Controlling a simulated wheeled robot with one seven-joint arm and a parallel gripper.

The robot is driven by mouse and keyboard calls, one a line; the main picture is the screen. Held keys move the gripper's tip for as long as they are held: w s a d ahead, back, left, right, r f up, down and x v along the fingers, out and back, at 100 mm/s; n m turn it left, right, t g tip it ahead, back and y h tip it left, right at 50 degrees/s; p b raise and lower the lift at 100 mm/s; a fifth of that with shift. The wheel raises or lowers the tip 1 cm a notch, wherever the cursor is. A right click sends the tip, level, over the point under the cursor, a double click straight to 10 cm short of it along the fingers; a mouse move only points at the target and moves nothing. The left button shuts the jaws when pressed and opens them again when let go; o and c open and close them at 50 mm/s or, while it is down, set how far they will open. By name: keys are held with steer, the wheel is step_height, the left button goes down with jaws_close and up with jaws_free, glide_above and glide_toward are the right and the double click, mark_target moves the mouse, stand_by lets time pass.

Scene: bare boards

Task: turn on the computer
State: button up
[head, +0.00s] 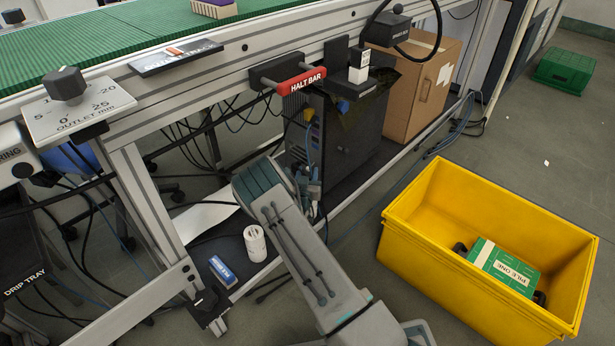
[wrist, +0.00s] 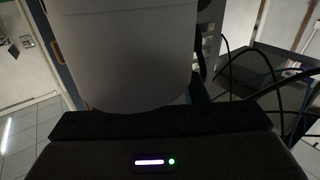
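A dark box that looks like the computer (head: 358,138) stands on the low shelf under the bench in the head view. Its left front side is in shadow and partly hidden, and I cannot make out a power button. My arm reaches in from the bottom of the view. My gripper (head: 312,192) is at the arm's far end, low in front of the dark box's left side. The arm mostly hides it, so I cannot see its fingers or whether they touch anything. In the wrist view no fingertips can be made out.
A red halt bar (head: 301,81) juts from the bench edge. A cardboard box (head: 423,92) stands right of the computer. A white cylinder (head: 255,243) and a blue box (head: 222,271) are on the lower shelf. Cables hang behind. A yellow crate (head: 430,270) stands right.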

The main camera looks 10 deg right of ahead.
jaws_close()
step_height(320, 180, up, 2)
steer(key=m+g+y+p, duration=0.1)
steer(key=g+p, duration=0.1)
steer(key=p, duration=0.1)
steer(key=shift+r+m+p, duration=0.1)
steer(key=shift+m+p, duration=0.2)
steer(key=shift+r+m+g+y+p, duration=0.2)
steer(key=shift+m+g+y+p, duration=0.15)
steer(key=shift+g+p, duration=0.3)
steer(key=shift+a+m+g+y, duration=0.1)
steer(key=shift+m+g+y, duration=0.15)
steer(key=shift+g+y, duration=0.1)
jaws_free()
steer(key=shift+s, duration=0.1)
